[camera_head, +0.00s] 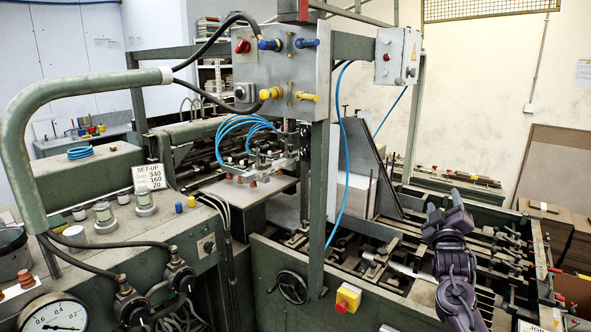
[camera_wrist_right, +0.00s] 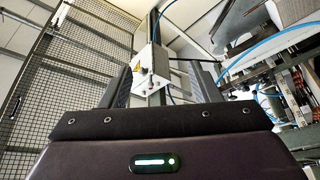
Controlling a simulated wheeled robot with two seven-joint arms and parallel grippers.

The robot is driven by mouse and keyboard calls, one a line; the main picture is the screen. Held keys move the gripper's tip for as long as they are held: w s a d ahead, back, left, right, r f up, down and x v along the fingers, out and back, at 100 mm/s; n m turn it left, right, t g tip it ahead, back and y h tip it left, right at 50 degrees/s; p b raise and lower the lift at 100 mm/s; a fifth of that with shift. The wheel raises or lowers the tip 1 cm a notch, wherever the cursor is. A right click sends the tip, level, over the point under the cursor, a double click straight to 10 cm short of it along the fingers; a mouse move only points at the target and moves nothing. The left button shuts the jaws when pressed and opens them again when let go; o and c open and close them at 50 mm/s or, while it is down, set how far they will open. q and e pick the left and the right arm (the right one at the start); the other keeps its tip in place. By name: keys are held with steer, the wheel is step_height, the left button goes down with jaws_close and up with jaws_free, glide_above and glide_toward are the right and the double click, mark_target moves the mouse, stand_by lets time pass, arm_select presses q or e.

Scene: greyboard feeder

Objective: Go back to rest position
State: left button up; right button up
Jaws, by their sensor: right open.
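My right arm comes up from the bottom right in the head view. Its dark gripper (camera_head: 444,206) is raised over the right part of the feeder machine (camera_head: 395,300). In the right wrist view the two fingers of this gripper (camera_wrist_right: 160,72) stand well apart. No object shows between them. My left gripper is not in view.
A green bent tube (camera_head: 70,95) arches at the left over dials and a pressure gauge (camera_head: 53,315). A control box (camera_head: 282,65) hangs above the feeder. A red-and-yellow button box (camera_head: 348,298) is on the front rail. Brown boards (camera_head: 560,165) lean at the right wall.

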steer(key=w+a+f+m+y, duration=0.2)
steer(key=w+a+f+y, duration=0.15)
steer(key=a+y, duration=0.35)
steer(key=s+a+f+g+b, duration=0.1)
steer(key=s+f+g+b, duration=0.3)
steer(key=f, duration=1.3)
steer(key=s+a+f+m+g, duration=0.15)
steer(key=s+f, duration=0.55)
steer(key=f, duration=0.9)
steer(key=s+a+f+n+g+b, duration=0.1)
steer(key=s+a+f+g+b, duration=0.3)
steer(key=f, duration=1.3)
steer(key=s+a+f+g+b, duration=0.15)
steer(key=s+f+g, duration=0.25)
steer(key=s+f, duration=1.85)
steer(key=s+a+f+g+b, duration=0.1)
steer(key=s+f, duration=0.3)
steer(key=s, duration=0.6)
steer(key=s+a+f+g+b, duration=0.1)
steer(key=s+f, duration=0.3)
steer(key=s, duration=0.6)
steer(key=s+a+f+g+b, duration=0.1)
steer(key=s+f+g+b, duration=0.1)
steer(key=s, duration=0.8)
step_height(320, 180, down, 3)
steer(key=shift+a+r+m+g+y, duration=0.15)
steer(key=shift+a+m+g+y, duration=0.2)
steer(key=shift+a+g+y, duration=0.1)
